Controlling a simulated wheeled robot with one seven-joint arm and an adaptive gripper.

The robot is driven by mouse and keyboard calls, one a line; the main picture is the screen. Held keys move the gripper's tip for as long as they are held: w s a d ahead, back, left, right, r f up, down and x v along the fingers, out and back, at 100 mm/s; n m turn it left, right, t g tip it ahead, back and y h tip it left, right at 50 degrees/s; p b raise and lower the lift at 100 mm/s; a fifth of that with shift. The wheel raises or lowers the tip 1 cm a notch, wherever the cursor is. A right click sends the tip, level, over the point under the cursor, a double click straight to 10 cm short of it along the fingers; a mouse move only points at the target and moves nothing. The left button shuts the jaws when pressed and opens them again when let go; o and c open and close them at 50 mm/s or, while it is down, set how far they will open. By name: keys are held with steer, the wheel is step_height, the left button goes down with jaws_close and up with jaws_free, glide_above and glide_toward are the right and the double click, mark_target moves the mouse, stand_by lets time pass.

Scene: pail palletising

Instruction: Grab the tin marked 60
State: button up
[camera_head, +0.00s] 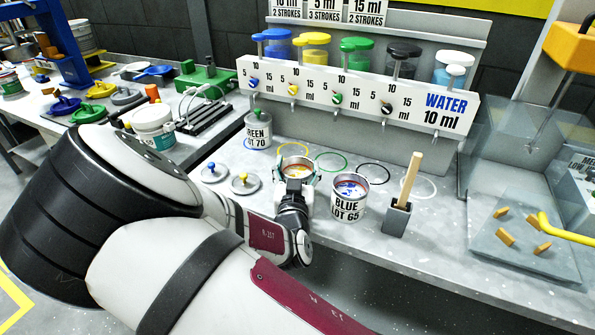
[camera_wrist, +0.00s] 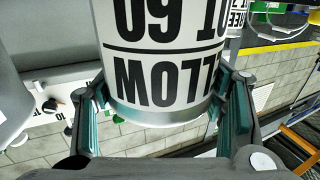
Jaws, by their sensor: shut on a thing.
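The tin marked 60 (camera_head: 298,164) is an open metal tin with brownish contents, near the yellow ring on the bench. In the wrist view its white label (camera_wrist: 165,40) shows upside down, with "60" and part of the word "YELLOW" in black. My gripper (camera_head: 295,183) is shut on this tin, with one finger on each side of it. The gripper's teal-lined fingers also show in the wrist view (camera_wrist: 162,118). My gripper hides the tin's lower front in the head view, so I cannot tell whether its base touches the bench.
A tin marked BLUE LOT 65 (camera_head: 348,200) stands close on the right, with a grey holder (camera_head: 397,218) and wooden handle beyond it. The GREEN LOT 70 tin (camera_head: 258,130) stands behind left. Two lids (camera_head: 244,183) lie to the left. A dispenser rack (camera_head: 350,98) lines the back.

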steer(key=shift+r, duration=1.55)
steer(key=shift+s+r, duration=0.1)
steer(key=shift+s, duration=0.15)
steer(key=s+d+p, duration=0.2)
steer(key=s, duration=0.5)
steer(key=s+d+r+p, duration=0.1)
steer(key=s+d+p, duration=0.1)
steer(key=s, duration=0.5)
steer(key=shift+s+d+r+p, duration=0.2)
steer(key=shift+r+p, duration=0.05)
steer(key=shift+p, duration=0.45)
steer(key=shift+s, duration=0.1)
